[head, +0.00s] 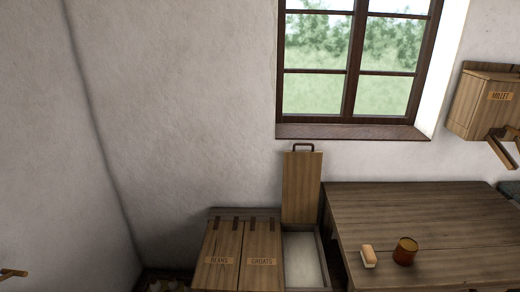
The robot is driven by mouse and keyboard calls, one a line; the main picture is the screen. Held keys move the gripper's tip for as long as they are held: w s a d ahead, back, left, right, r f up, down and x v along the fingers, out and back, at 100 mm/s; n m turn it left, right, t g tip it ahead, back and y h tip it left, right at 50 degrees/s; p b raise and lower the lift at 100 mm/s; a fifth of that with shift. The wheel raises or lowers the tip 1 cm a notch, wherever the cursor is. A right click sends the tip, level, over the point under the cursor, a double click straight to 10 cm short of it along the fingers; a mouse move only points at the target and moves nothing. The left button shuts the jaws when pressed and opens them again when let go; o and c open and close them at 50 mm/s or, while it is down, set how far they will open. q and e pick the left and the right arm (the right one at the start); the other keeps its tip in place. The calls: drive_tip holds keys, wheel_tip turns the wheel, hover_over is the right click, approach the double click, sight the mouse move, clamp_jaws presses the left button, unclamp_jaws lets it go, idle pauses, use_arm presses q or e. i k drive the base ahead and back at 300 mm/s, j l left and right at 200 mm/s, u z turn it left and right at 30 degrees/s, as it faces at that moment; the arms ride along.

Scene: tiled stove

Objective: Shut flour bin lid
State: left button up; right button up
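The flour bin (322,272) stands open at the right end of a row of wooden bins. Pale white flour (302,260) shows inside it. Its lid (302,188) is raised upright against the wall below the window, with a dark handle (303,146) at its top edge. The front of the bin is cut off by the bottom of the picture. Neither of my grippers shows in the head view.
Shut lids marked BEANS (218,258) and GROATS (261,258) lie left of the open bin. A wooden table (430,215) stands close on its right, holding a brush-like block (368,257) and an amber jar (405,251). A MILLET box (487,105) hangs at right.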

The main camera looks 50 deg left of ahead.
sight(301, 177)
drive_tip(key=u, duration=1.4)
